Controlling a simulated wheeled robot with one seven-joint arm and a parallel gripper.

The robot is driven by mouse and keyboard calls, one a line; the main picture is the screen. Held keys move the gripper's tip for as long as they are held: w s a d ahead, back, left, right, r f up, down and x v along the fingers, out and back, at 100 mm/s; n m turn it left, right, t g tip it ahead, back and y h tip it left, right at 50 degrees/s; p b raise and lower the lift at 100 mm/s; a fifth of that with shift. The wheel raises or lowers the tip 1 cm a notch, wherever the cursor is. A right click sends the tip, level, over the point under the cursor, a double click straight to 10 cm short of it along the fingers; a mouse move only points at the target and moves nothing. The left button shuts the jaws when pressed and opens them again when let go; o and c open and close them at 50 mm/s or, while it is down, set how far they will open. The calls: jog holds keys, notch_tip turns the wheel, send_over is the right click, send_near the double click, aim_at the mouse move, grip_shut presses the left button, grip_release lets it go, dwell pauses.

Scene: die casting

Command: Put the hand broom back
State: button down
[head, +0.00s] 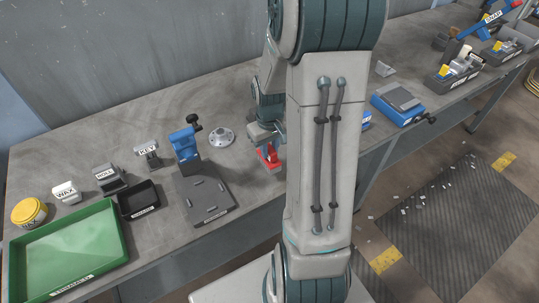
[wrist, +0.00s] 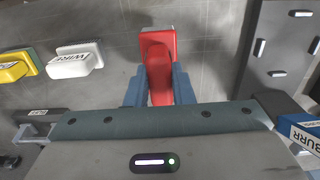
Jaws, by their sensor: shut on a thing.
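My gripper (wrist: 159,88) is shut on a long red tool (wrist: 160,72), which I take to be the hand broom. In the wrist view its narrow part runs between the two blue-grey fingers, and its wider end with a pale edge points to the top. In the head view the red tool (head: 267,154) shows low near the table's front edge, just left of my arm. My gripper (head: 267,142) is partly hidden there. I cannot tell whether the tool touches the table. No broom holder can be made out.
A grey plate with pegs (head: 205,195) and a blue block (head: 185,145) stand left of my gripper. A round metal flange (head: 221,136) lies behind. A green tray (head: 70,250) is far left. The wrist view shows a white WIRE block (wrist: 75,60) and a yellow block (wrist: 14,66).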

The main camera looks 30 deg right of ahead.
aim_at(269, 157)
jog(key=shift+f, duration=2)
jog(key=shift+f, duration=0.25)
jog(key=c, duration=1.3)
grip_release()
jog(key=shift+r, duration=0.1)
jog(key=shift+o, duration=0.2)
jog(key=shift+r, duration=0.1)
